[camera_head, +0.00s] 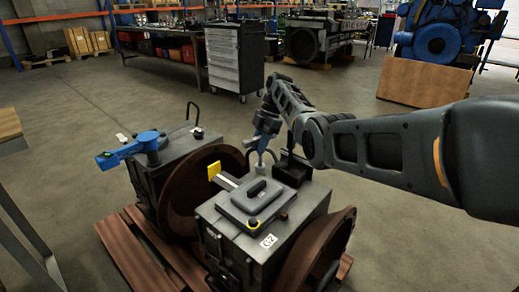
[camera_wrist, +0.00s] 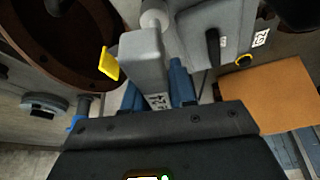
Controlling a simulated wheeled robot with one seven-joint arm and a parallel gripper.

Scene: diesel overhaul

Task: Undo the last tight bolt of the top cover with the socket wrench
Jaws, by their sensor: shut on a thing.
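My gripper (camera_head: 267,128) is above the back edge of the near grey engine block (camera_head: 232,236). In the wrist view its blue fingers (camera_wrist: 157,92) are shut on the grey socket wrench (camera_wrist: 145,60), which has a number label near its held end. The wrench's round end (camera_wrist: 155,20) points away from me, beside the top cover. I cannot tell whether it touches a bolt.
A yellow tag (camera_head: 213,170) stands at the cover's left. A second block (camera_head: 160,182) with a blue tool (camera_head: 130,148) on top stands to the left. Brown round flanges (camera_head: 205,185) flank the blocks on a wooden pallet (camera_head: 130,258).

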